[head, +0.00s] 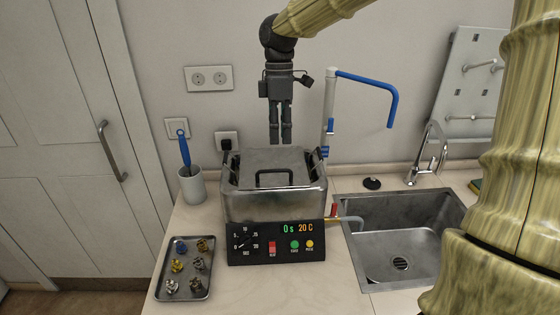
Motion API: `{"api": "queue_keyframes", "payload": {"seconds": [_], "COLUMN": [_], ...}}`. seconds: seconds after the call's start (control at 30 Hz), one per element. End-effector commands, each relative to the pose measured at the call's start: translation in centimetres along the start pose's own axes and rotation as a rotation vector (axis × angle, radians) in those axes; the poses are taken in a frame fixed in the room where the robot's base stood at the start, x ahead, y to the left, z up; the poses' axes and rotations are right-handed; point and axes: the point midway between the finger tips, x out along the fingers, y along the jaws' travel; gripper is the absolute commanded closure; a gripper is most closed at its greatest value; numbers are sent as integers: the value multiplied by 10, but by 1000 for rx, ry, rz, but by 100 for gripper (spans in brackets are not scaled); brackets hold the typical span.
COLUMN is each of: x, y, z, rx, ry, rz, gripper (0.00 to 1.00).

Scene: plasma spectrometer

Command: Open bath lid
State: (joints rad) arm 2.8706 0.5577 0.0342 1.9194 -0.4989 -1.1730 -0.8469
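The bath (265,207) is a steel tank with a black control panel (276,243) on its front. Its lid (257,160) is a flat metal plate lying on top of the tank, and it looks closed. A dark handle (276,174) stands on the lid, towards the front. My gripper (281,140) points down above and behind the lid. Its two fingers are close together near the back edge of the lid. A narrow gap seems to show between them, but I cannot tell how far open they are. I see nothing held.
A metal tray (160,288) with several small fittings lies at front left. A white cup (192,187) with a blue-handled brush stands left of the bath. A sink (375,205) with a tap (428,155) is on the right. A blue-tipped pipe (372,82) rises behind the bath.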

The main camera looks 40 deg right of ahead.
Motion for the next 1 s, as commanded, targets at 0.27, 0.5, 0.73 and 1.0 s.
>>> {"api": "queue_keyframes", "payload": {"seconds": [0.27,0.5,0.73,1.0], "x": [45,74,84,85], "y": [-1,0,0,0], "z": [2,2,2,2], "rx": [2,3,3,3], "ry": [-1,-1,0,0], "rz": [-5,-2,-1,-1], "gripper": [69,69,69,74]}}
